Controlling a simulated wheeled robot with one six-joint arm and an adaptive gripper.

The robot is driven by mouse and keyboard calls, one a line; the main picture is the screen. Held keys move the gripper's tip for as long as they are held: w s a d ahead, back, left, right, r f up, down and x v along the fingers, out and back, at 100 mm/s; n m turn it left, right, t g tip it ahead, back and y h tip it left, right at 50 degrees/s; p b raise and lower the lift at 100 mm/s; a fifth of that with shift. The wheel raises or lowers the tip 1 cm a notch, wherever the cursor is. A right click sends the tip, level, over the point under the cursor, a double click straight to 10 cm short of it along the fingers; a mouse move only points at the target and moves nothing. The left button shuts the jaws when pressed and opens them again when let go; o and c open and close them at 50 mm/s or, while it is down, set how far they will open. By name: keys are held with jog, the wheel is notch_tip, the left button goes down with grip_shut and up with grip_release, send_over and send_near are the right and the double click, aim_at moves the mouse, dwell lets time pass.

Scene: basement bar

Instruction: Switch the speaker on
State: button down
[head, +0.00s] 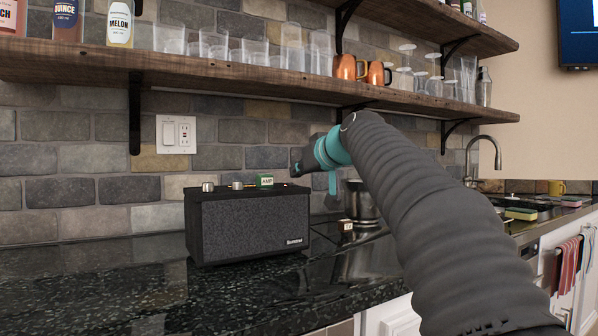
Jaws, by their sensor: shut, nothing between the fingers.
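The speaker (250,224) is a black box with a grey grille, standing on the dark counter against the brick wall. Silver knobs (237,185) stand on its top, toward the left and middle. The fingertips are small and partly hidden.
A metal pot (360,202) and a small tan block (345,225) are right of the speaker. A wooden shelf (230,76) with glasses, copper mugs and bottles hangs above. A wall outlet (176,134) is behind. The counter (110,275) is clear at left.

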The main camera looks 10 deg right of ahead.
aim_at(300, 188)
jog(key=shift+r, duration=0.1)
notch_tip(300, 188, up, 4)
jog(key=p, duration=0.3)
jog(key=shift+s, duration=0.15)
jog(key=f+b+v, duration=0.2)
jog(key=v, duration=0.8)
jog(key=shift+s, duration=0.3)
jog(key=shift+d, duration=0.1)
jog(key=shift+f, duration=0.1)
